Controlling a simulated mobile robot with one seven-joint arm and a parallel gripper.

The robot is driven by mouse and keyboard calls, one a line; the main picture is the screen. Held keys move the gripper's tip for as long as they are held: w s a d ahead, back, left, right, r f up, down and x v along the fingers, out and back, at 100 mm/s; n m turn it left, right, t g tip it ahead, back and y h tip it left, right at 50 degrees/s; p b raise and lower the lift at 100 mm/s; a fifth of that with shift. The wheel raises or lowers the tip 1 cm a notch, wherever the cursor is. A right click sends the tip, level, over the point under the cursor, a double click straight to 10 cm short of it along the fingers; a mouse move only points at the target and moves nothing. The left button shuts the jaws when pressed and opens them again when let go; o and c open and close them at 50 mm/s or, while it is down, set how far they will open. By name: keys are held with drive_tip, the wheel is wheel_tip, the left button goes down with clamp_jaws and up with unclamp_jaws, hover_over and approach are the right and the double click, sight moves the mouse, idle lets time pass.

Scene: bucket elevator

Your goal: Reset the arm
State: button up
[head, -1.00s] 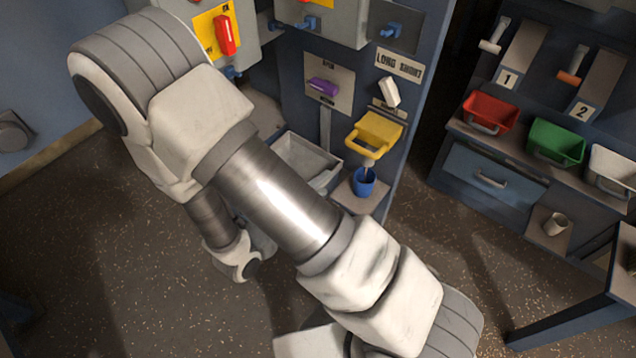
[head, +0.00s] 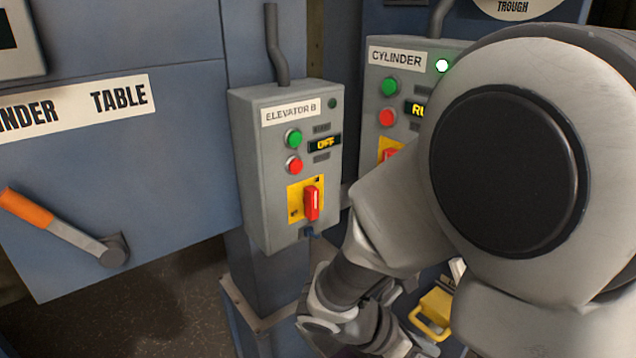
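My arm fills the right side of the head view, its large pale joint with a black cap close to the camera. The forearm folds down and left to the wrist near the bottom edge. My gripper (head: 385,332) is partly visible there, dark and crowded by my own links. Its fingertips cannot be made out, so whether it is open or shut is unclear, and nothing is clearly seen in it.
The Elevator B box (head: 285,165) reads OFF, with a red switch (head: 312,203). The Cylinder box (head: 398,85), lit white at its top, is partly behind my arm. An orange-handled lever (head: 50,222) is at left.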

drive_tip(key=s+a+r+m+t+y+p, duration=0.2)
drive_tip(key=r+m+y, duration=0.3)
drive_tip(key=r+m, duration=0.4)
drive_tip(key=s+a+r+m+t+y+p, duration=0.2)
drive_tip(key=r+m+y, duration=0.3)
drive_tip(key=r+m, duration=0.5)
drive_tip(key=m+t, duration=0.1)
drive_tip(key=m, duration=0.2)
drive_tip(key=shift+a+p, duration=0.25)
drive_tip(key=shift+p, duration=0.05)
drive_tip(key=shift+s, duration=0.1)
idle(1.2)
